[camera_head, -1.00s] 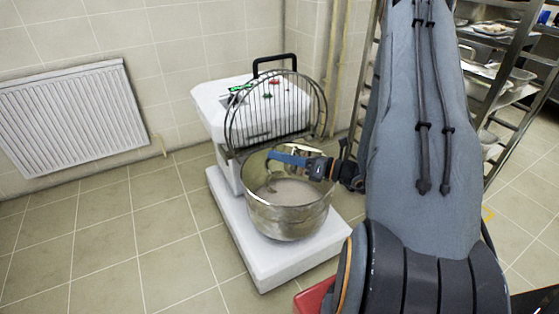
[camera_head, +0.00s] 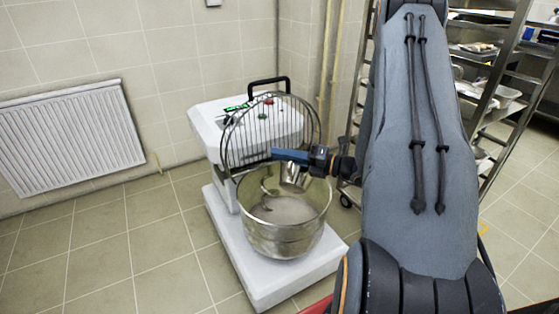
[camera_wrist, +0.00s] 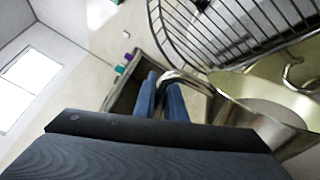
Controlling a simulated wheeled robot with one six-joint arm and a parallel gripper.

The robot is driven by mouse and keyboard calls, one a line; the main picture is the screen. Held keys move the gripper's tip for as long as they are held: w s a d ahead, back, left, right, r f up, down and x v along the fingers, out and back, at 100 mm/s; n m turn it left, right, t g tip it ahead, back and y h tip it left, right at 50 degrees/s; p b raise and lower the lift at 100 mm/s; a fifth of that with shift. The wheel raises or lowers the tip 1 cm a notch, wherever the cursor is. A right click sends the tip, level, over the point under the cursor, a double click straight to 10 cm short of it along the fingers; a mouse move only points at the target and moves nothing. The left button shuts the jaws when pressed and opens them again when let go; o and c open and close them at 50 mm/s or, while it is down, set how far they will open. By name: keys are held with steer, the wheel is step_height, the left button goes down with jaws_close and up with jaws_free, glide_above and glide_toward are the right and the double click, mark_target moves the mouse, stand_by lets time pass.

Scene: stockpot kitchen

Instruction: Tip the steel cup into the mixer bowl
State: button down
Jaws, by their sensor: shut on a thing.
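The steel mixer bowl (camera_head: 285,238) stands open in front of the white mixer (camera_head: 235,128). My gripper (camera_head: 277,154) is over the back part of the bowl's opening, fingers pointing left. The shiny steel cup (camera_head: 295,174) hangs just below the fingers, above the bowl, and looks tilted; its contents cannot be seen. In the wrist view my gripper (camera_wrist: 160,95) is closed at a curved steel handle (camera_wrist: 186,76). The bowl (camera_wrist: 265,92) is at right there, with a metal hook inside. The cup's body is hard to tell from the bowl wall there.
A wire guard (camera_head: 262,128) rises behind the bowl, close to my gripper. The mixer's white base (camera_head: 255,290) lies under the bowl. A metal rack (camera_head: 500,95) with trays stands at right. A radiator (camera_head: 70,135) is on the left wall, and the floor at left is clear.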

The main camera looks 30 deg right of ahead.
steer(key=w+d+m+b, duration=0.1)
steer(key=w+d+m, duration=0.9)
steer(key=w+d, duration=0.1)
steer(key=shift+w+d+r+m+b, duration=0.15)
steer(key=shift+d+m+b, duration=0.2)
steer(key=shift+d, duration=0.45)
stand_by(0.5)
stand_by(0.4)
stand_by(2.0)
